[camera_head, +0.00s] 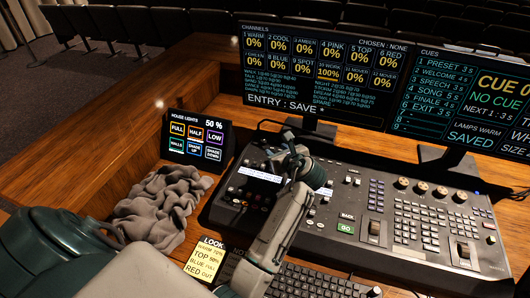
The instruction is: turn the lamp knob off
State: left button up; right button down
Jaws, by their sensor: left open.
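The mixing console (350,215) lies across the middle right, with many buttons, faders and several round knobs (422,187) along its upper right part. I cannot tell which control is the lamp knob; it may be hidden behind my arm. A thin dark curved lamp neck (265,123) seems to rise at the console's back edge. My left gripper (283,157) is over the console's upper left part, close above the panel, and is open with nothing seen in it. My left forearm covers part of the panel. My right gripper is not in view.
A house lights screen (197,139) and a crumpled grey cloth (160,205) are left of the console. Two monitors (315,75) (475,95) stand behind it. A keyboard (320,283) and a yellow note (207,262) are in front. Bare wood lies at left.

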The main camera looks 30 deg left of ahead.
aim_at(264, 141)
pick_arm(q)
jog(key=shift+d+f+m, duration=0.1)
jog(key=shift+m, duration=0.3)
jog(key=p+x, duration=0.1)
jog(key=x, duration=0.9)
jog(key=shift+s+p, duration=0.1)
jog(key=shift+p, duration=0.3)
jog(key=shift+w+a+f, duration=0.1)
jog(key=shift+w+a, duration=0.15)
jog(key=shift+a, duration=0.15)
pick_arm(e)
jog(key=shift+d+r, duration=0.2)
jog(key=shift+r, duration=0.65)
